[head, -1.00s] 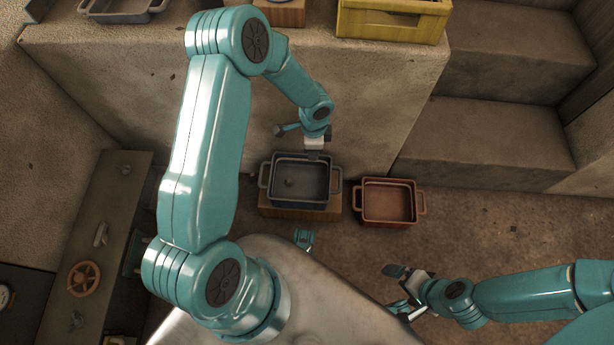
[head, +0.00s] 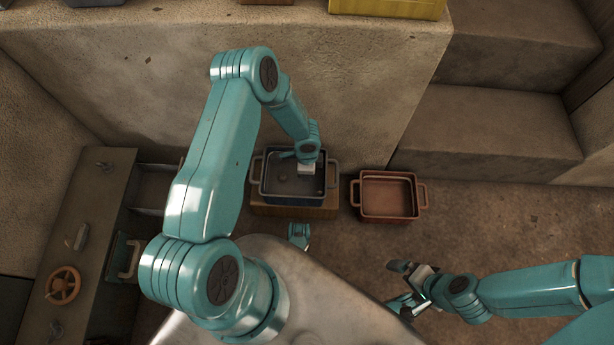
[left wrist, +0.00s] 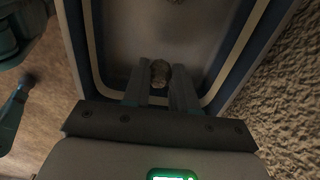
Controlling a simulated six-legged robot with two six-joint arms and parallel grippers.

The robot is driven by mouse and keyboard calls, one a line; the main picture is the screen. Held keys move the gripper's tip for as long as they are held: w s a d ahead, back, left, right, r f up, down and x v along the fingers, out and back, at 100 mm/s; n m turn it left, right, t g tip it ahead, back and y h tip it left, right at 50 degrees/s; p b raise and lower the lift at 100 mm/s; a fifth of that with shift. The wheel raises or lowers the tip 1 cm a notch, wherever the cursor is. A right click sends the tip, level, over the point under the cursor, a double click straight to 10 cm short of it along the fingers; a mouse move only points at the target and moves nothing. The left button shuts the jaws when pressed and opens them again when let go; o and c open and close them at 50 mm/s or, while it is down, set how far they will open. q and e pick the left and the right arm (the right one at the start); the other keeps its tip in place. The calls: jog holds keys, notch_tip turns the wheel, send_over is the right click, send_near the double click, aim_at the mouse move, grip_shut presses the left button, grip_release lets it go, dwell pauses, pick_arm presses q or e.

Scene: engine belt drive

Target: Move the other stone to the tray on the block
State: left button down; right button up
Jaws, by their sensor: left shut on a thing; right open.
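The dark grey-blue tray (head: 290,199) stands on a wooden block (head: 290,211); its floor and rim also fill the left wrist view (left wrist: 115,35). One stone (head: 282,178) lies on the tray floor, its edge showing at the top of the left wrist view (left wrist: 175,1). My left gripper (head: 311,182) is down inside the tray's right part. In the left wrist view its fingers (left wrist: 160,84) are shut on another stone (left wrist: 160,74). I cannot tell whether this stone touches the floor. My right gripper (head: 405,283) is open and empty, low at the right.
An empty reddish tray (head: 390,216) stands on the ground just right of the block. A concrete wall (head: 340,120) rises behind, with a yellow crate (head: 388,8) on top. Steps (head: 490,130) are at the right. A cabinet with an orange handwheel (head: 63,285) is at the left.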

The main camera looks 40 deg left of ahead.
pick_arm(q)
notch_tip(320, 180, down, 4)
jog(key=shift+r+b, duration=0.1)
jog(key=shift+b, duration=0.5)
jog(key=shift+r, duration=0.1)
